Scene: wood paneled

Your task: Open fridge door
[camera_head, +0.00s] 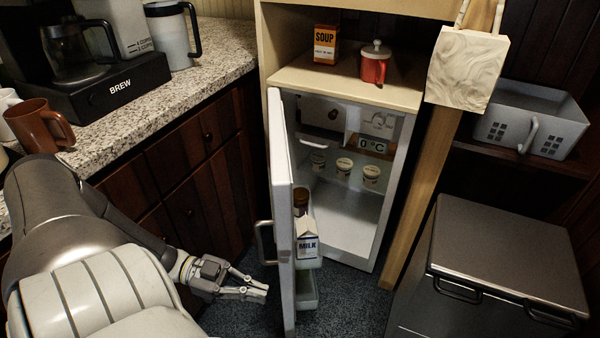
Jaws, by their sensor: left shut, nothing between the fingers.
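The fridge (390,185) is a small white unit under a wooden shelf, with a lit 0 °C display and several small tubs inside. Its door (281,215) stands open, swung out toward me and seen nearly edge-on, hinged at the left. The door handle (262,243) is on the door's left, outer face. My left gripper (266,291) is shut and empty, low in front of the door's outer face, below and apart from the handle. A milk carton (307,243) and a bottle stand in the door's inner shelf. My right gripper is out of view.
A granite counter (215,62) with a coffee maker, a brown mug (38,125) and a steel jug is at left. A wooden post (425,185) and dark metal box (510,245) are at right.

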